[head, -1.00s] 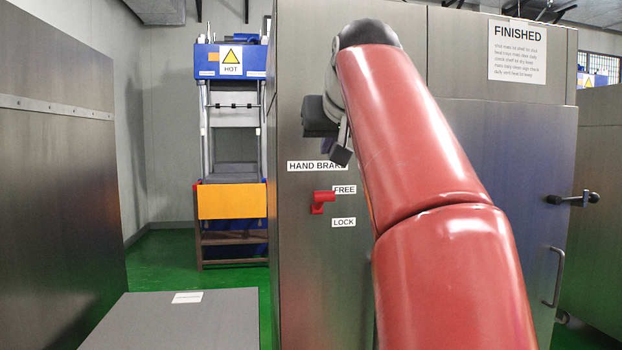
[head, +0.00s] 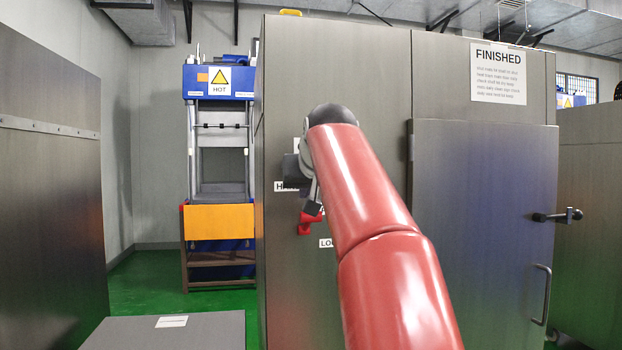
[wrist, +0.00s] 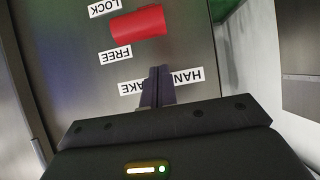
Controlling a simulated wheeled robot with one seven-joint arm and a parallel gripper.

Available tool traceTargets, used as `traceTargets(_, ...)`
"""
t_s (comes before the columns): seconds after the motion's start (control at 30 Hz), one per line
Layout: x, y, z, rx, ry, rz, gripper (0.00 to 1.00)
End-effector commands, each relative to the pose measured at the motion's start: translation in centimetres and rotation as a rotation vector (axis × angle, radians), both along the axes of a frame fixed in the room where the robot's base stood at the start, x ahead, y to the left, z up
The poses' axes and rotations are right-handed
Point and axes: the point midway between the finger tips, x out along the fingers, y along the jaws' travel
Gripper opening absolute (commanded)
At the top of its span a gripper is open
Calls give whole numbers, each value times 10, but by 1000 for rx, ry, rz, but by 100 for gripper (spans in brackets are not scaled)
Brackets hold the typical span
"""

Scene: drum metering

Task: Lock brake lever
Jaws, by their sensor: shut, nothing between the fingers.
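The red hand brake lever (head: 306,226) is on the metal cabinet front, partly hidden by my gripper in the head view. The wrist view, where the labels are upside down, shows the lever (wrist: 138,22) lying between the FREE label (wrist: 116,55) and the LOCK label (wrist: 104,7). My gripper (head: 312,210) is shut and empty, its fingertips overlapping the lever's top in the head view. In the wrist view its fingers (wrist: 158,73) are over the HAND BRAKE label, apart from the lever in the picture. Contact cannot be told.
The cabinet door (head: 480,230) at right has a latch (head: 557,216) and a vertical handle (head: 541,295). A grey box top (head: 190,335) is low at front left, with a metal panel (head: 45,190) beyond. A press marked HOT (head: 219,150) stands behind on green floor.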

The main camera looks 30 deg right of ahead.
Motion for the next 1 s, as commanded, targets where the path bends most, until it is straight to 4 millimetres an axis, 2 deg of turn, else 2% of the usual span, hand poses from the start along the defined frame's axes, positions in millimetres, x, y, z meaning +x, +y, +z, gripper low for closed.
traceTargets(0.03,-12,3,-9,-3,-4,-3,0)
traceTargets(0.1,-19,5,-15,-4,-4,-2,0)
traceTargets(0.3,-29,8,-22,-2,-4,-2,0)
traceTargets(1.0,-33,10,-28,-16,-52,0,0)
